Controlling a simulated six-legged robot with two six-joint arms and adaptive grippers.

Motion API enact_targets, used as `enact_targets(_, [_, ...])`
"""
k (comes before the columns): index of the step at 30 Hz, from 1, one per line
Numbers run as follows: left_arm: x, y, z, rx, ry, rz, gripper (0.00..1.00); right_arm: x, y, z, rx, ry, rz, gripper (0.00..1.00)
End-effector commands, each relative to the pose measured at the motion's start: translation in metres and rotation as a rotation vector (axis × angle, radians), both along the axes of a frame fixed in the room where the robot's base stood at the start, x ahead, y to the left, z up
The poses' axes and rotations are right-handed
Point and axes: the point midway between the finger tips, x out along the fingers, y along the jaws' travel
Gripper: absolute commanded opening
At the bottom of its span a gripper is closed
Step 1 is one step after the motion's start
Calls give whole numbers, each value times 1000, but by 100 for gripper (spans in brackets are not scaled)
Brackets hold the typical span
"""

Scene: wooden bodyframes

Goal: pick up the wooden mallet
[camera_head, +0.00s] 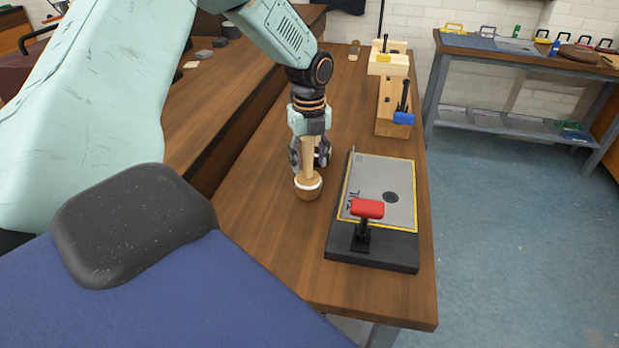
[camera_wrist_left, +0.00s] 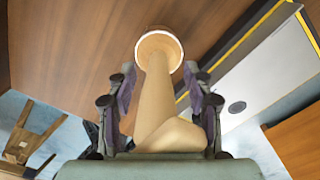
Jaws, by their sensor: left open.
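The wooden mallet (camera_head: 308,189) stands on the bench with its white-banded head down and its pale handle pointing up. My left gripper (camera_head: 309,158) is above the head, with its fingers around the handle. In the left wrist view, the mallet (camera_wrist_left: 155,95) lies between the two dark fingers of my left gripper (camera_wrist_left: 160,88), and a gap shows on the right side of the handle. The jaws are open. The upper end of the handle is partly hidden by the gripper in the head view. My right gripper is not in view.
A black base with a grey, yellow-edged plate (camera_head: 376,175) and a red-handled clamp (camera_head: 366,209) sits just right of the mallet. Wooden blocks with a blue clamp (camera_head: 403,117) stand farther back. The wooden bench (camera_head: 270,225) is clear in front of the mallet.

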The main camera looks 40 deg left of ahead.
Motion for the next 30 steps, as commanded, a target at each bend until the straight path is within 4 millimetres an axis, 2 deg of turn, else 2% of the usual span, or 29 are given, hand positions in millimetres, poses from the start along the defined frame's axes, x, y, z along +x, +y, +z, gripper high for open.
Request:
enact_targets(9, [0, 0, -5, 0, -1, 0, 51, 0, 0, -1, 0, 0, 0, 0])
enact_targets(27, [0, 0, -5, 0, 0, 0, 0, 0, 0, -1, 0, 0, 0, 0])
enact_targets(30, [0, 0, -4, 0, -1, 0, 0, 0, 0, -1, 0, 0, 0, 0])
